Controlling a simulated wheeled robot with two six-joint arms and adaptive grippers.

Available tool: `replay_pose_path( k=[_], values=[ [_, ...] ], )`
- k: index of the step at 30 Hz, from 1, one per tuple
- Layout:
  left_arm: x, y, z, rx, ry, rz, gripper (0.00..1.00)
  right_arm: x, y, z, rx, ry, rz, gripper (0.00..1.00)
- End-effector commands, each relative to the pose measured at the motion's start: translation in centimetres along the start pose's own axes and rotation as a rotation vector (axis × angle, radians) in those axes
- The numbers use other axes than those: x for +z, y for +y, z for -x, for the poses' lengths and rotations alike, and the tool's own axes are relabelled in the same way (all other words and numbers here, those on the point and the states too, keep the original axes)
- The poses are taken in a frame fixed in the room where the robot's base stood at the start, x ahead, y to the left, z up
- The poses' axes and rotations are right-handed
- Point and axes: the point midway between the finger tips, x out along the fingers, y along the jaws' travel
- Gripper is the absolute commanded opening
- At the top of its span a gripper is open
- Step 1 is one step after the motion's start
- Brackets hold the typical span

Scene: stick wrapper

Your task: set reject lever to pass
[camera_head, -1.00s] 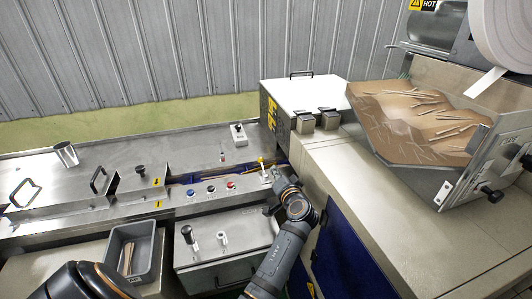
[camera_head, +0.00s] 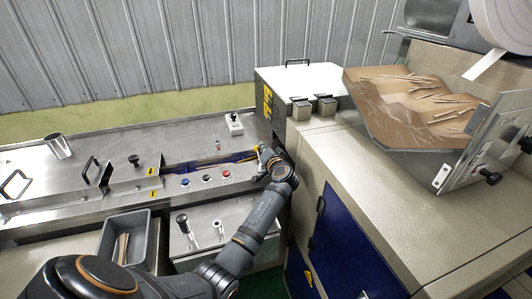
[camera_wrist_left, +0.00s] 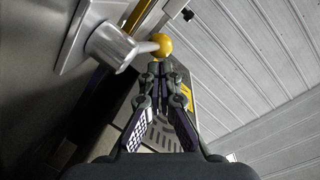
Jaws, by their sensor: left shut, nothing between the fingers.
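The lever with a yellow ball knob (camera_head: 258,149) stands on the machine deck, right of the row of buttons. In the left wrist view the yellow ball (camera_wrist_left: 162,45) sits on a pale shaft that runs left to a grey pivot base (camera_wrist_left: 108,46). My left gripper (camera_wrist_left: 158,70) is shut and empty, its fingertips just below the ball in that view. I cannot tell whether they touch it. In the head view the left gripper (camera_head: 267,156) is beside the knob and hides part of the lever. My right gripper is not in view.
Coloured buttons (camera_head: 206,179) and a black-knobbed handle (camera_head: 182,220) lie left of my arm. A small switch box (camera_head: 234,124) stands behind the lever. A beige cabinet (camera_head: 330,150) rises close on the right. A grey bin (camera_head: 108,238) is at lower left.

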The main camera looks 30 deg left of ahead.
Motion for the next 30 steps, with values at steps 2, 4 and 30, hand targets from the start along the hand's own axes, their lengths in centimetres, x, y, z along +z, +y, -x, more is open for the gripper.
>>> replay_pose_path(
  k=[2, 4, 30],
  values=[
    [-0.04, -0.04, -0.05, 0.000, 0.000, 0.001, 0.00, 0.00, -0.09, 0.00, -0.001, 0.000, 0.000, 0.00],
    [-0.05, -0.03, -0.03, 0.000, 0.000, 0.001, 0.00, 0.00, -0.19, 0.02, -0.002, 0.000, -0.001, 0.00],
    [0.42, -0.35, -0.23, 0.000, 0.000, 0.000, 0.00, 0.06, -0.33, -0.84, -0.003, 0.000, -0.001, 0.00]
  ],
)
